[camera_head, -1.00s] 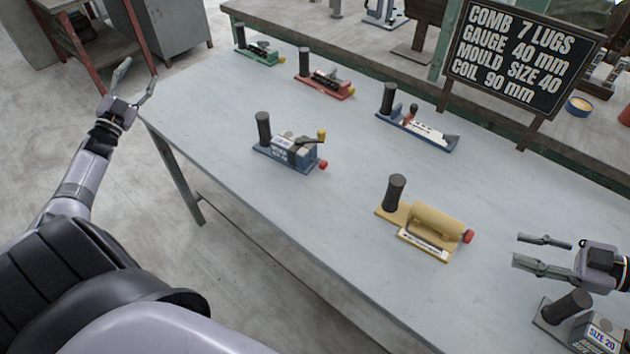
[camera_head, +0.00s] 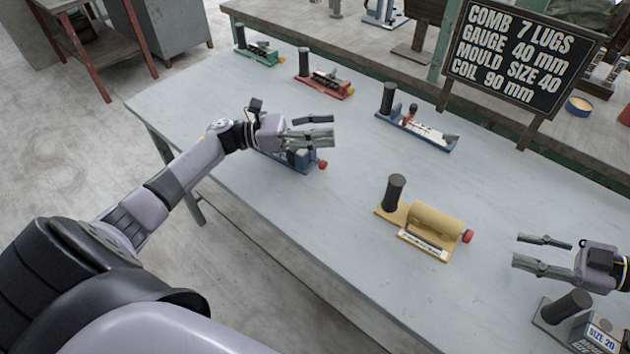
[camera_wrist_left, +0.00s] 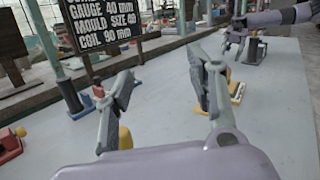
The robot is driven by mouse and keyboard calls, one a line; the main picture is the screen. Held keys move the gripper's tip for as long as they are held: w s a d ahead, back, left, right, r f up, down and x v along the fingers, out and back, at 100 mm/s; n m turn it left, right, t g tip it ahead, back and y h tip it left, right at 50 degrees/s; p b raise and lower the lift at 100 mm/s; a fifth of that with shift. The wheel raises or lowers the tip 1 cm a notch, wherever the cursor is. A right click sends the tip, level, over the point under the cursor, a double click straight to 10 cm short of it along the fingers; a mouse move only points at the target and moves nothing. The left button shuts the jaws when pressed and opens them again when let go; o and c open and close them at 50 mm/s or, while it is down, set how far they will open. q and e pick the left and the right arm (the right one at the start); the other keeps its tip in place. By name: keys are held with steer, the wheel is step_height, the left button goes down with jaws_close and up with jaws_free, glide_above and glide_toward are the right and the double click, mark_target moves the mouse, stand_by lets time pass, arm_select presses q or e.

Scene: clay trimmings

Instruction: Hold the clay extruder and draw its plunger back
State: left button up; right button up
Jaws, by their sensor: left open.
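No tool carries a readable extruder label, so I cannot tell for sure which is the clay extruder. A yellow tool (camera_head: 430,222) with a fat barrel, a black post and a red knob stands mid-table in the head view. It also shows behind a finger in the left wrist view (camera_wrist_left: 237,88). A blue tool (camera_head: 294,160) with a red knob is largely hidden under my left gripper (camera_head: 333,130). That gripper is open and empty above it, its fingers pointing right. My right gripper (camera_head: 522,251) is open and empty, right of the yellow tool.
A grey tool marked SIZE 20 (camera_head: 594,335) stands below my right gripper. Green (camera_head: 260,55), red (camera_head: 325,85) and blue-and-white (camera_head: 418,131) tools line the far side of the table (camera_head: 350,290). A lettered sign (camera_head: 522,58) stands behind. The table's front strip is clear.

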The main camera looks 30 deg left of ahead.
mark_target(393, 193)
arm_select(q)
steer(key=s+f+m+g, duration=0.1)
steer(key=s+f, duration=0.1)
steer(key=f, duration=0.1)
steer(key=s+d+f+m+g, duration=0.1)
steer(key=s+f, duration=0.1)
steer(key=f, duration=0.1)
steer(key=s+d+f, duration=0.1)
steer(key=s+f, duration=0.1)
steer(key=f, duration=0.1)
steer(key=shift+s+d+f+m+g, duration=0.15)
steer(key=shift+s+m+g, duration=0.1)
steer(key=shift+m+g, duration=0.15)
steer(key=shift+s+d+f, duration=0.1)
steer(key=shift+d+f, duration=0.1)
steer(key=x, duration=1.7)
steer(key=shift+d+f, duration=0.1)
jaws_close()
